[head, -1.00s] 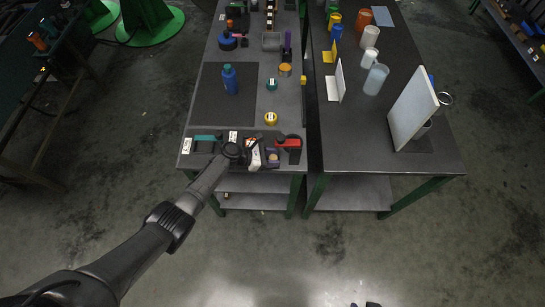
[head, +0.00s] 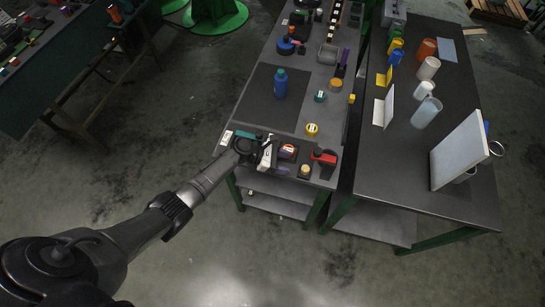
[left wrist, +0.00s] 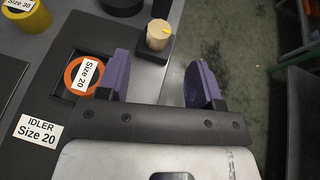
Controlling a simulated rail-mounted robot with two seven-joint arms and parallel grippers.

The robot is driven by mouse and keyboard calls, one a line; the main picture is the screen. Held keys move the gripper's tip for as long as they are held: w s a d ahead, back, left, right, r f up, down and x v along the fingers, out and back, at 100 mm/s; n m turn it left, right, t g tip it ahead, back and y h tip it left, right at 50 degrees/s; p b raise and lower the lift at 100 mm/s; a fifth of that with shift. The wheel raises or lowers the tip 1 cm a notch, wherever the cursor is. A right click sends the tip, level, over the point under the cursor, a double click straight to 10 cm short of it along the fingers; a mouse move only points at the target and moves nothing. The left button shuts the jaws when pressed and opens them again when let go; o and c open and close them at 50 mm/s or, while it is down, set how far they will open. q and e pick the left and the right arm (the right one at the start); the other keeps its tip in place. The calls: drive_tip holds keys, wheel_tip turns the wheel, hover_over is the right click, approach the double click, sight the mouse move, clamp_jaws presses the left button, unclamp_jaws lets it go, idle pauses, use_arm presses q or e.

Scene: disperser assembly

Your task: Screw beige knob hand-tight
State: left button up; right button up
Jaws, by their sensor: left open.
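The beige knob (head: 305,171) is at the front edge of the left table. The knob appears beyond and between the fingertips, apart from both. In the head view the white body of my left gripper (head: 267,153) is left of the knob; its fingertips are hard to make out. My right gripper is not in view.
An orange "Size 20" idler (left wrist: 88,74) lies in its holder by the left finger. A yellow "Size 30" part (left wrist: 25,14) is farther back. A red-and-black part (head: 325,158) stands close behind the knob. A blue bottle (head: 280,85) stands on the dark mat.

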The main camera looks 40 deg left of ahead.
use_arm(q)
drive_tip(key=v, duration=0.4)
drive_tip(key=shift+s+a, duration=0.15)
drive_tip(key=shift+a, duration=0.1)
drive_tip(key=shift+s+a+r, duration=0.15)
drive_tip(key=shift+a+r, duration=0.05)
drive_tip(key=shift+f, duration=0.1)
